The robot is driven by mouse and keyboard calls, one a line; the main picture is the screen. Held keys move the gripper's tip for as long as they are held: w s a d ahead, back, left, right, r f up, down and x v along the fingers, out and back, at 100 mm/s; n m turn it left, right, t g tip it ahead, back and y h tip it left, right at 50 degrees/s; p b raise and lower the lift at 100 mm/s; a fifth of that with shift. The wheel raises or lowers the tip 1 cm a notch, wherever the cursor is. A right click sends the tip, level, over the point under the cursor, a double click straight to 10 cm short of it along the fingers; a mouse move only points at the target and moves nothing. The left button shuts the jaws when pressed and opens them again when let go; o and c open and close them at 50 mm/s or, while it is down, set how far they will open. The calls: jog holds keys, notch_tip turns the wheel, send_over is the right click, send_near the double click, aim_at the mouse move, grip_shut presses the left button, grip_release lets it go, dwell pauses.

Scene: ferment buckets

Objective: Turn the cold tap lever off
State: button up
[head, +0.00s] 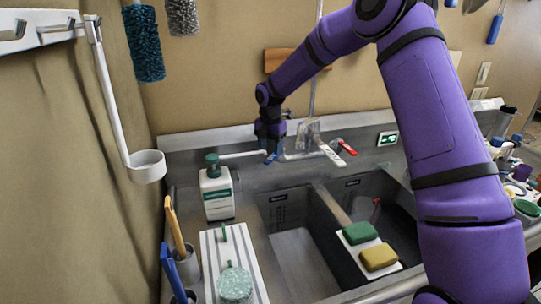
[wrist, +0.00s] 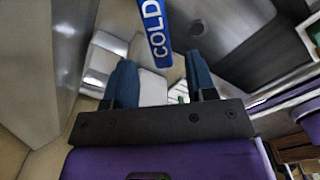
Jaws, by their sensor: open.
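The cold tap lever (wrist: 155,33) shows in the wrist view as a blue bar marked COLD. Its lettered end lies toward the gap between my fingers, and its other end runs out of the top of the picture. My gripper (wrist: 158,72) is open, with one dark blue finger on each side of that gap. I cannot tell whether a finger touches the lever. In the head view my gripper (head: 270,156) is pointed down at the back of the sink, left of the faucet (head: 310,138), and hides most of the cold side. A red-marked lever (head: 346,147) is on the right.
A double-basin sink (head: 300,265) lies in front. A soap bottle (head: 216,190) stands left of my gripper. A green sponge (head: 359,233) and a yellow sponge (head: 379,257) lie on a white board at the right basin. A white ring holder (head: 147,167) hangs at left.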

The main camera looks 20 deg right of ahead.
aim_at(270, 158)
jog(key=shift+f, duration=1.7)
grip_shut()
